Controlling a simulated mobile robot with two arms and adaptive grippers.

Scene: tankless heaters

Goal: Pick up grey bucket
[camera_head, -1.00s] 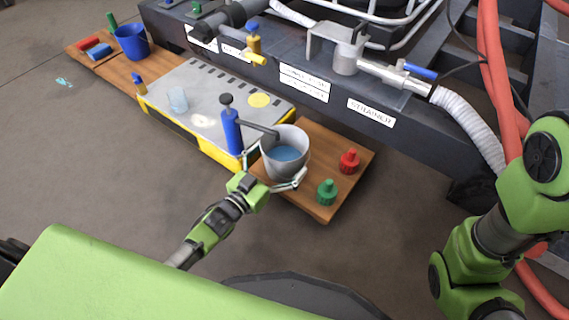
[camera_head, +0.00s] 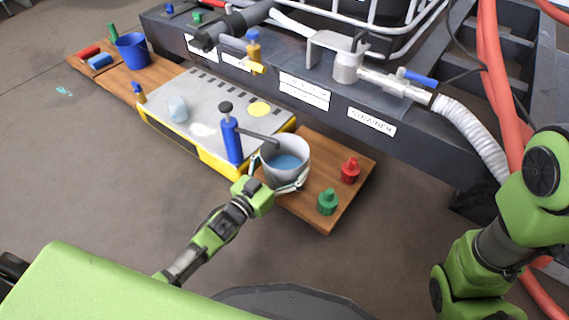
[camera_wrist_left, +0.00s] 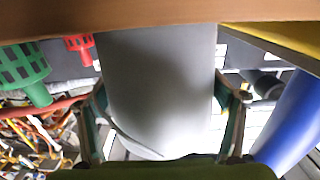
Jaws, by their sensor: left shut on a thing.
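The grey bucket (camera_head: 285,159), with bluish liquid inside, stands upright at the near end of the wooden board, just right of the blue pump. My left gripper (camera_head: 281,170) is shut on it, one finger on each side of its wall. In the left wrist view, which looks upside down, the grey bucket (camera_wrist_left: 160,85) fills the middle between the fingers of my left gripper (camera_wrist_left: 165,118). Its base meets the wood along the top edge, with no clear gap. My right gripper is out of view; only right arm links show.
The blue pump (camera_head: 231,140) stands close left of the bucket, its spout reaching toward the rim. Green (camera_head: 327,202) and red (camera_head: 350,171) knobbed parts stand to the right on the wooden board (camera_head: 325,150). A blue bucket (camera_head: 133,51) stands far left. The dark labelled frame lies behind.

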